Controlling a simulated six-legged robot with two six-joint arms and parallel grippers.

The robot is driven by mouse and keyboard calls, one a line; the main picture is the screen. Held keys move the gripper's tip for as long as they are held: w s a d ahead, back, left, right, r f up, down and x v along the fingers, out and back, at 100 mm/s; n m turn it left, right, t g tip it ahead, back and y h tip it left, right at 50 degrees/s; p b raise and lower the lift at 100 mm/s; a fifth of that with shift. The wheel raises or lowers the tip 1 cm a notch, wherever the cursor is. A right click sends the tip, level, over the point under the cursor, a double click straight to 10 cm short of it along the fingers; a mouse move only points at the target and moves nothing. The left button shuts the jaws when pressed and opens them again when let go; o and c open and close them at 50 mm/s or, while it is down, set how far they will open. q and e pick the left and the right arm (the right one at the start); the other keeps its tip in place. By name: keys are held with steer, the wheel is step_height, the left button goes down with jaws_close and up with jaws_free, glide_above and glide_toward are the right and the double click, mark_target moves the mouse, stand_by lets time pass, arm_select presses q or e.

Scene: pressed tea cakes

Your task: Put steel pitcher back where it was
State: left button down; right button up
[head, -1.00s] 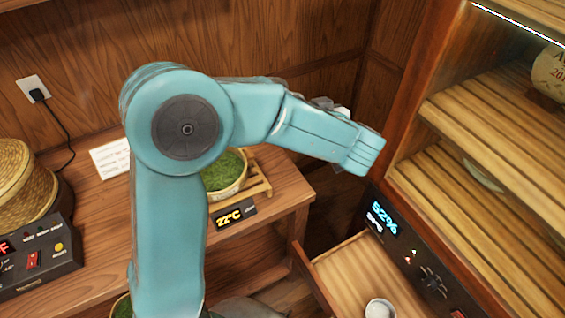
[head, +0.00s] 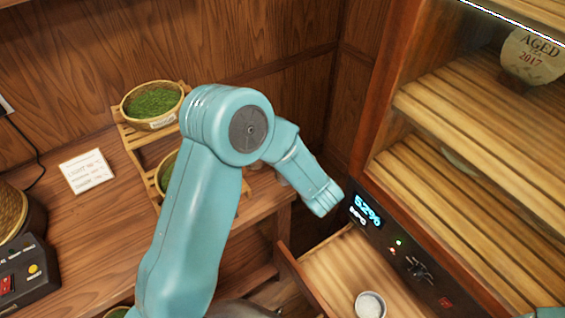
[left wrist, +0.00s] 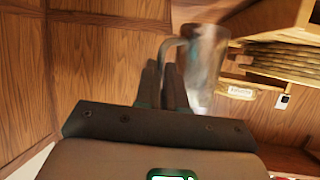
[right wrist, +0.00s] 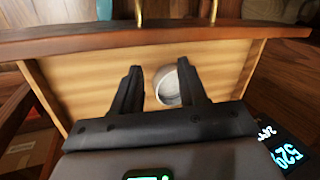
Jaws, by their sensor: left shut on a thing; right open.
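The steel pitcher (left wrist: 207,70) shows in the left wrist view, shiny and somewhat blurred, just right of the fingers. My left gripper (left wrist: 170,85) is shut on its handle and holds it in the air. In the head view my left arm spans the middle, and its gripper and the pitcher cannot be made out clearly. My right gripper (right wrist: 160,85) is open and empty in the right wrist view, above an open wooden drawer (right wrist: 95,85). A round white dish (right wrist: 168,86) lies in the drawer, seen between the open fingers.
Baskets of green tea (head: 152,101) stand on a slatted wooden rack (head: 135,138) on the left counter. A white card (head: 87,171) and a control box (head: 30,272) are left of it. The slatted shelf cabinet (head: 480,120) rises at right, above the open drawer (head: 335,275).

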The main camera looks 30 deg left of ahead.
arm_select(q)
steer(key=f, duration=0.3)
steer(key=shift+w+f, duration=0.2)
steer(key=shift+f, duration=0.3)
steer(key=shift+f, duration=0.2)
steer(key=c, duration=1.2)
jaws_free()
steer(key=shift+r, duration=0.15)
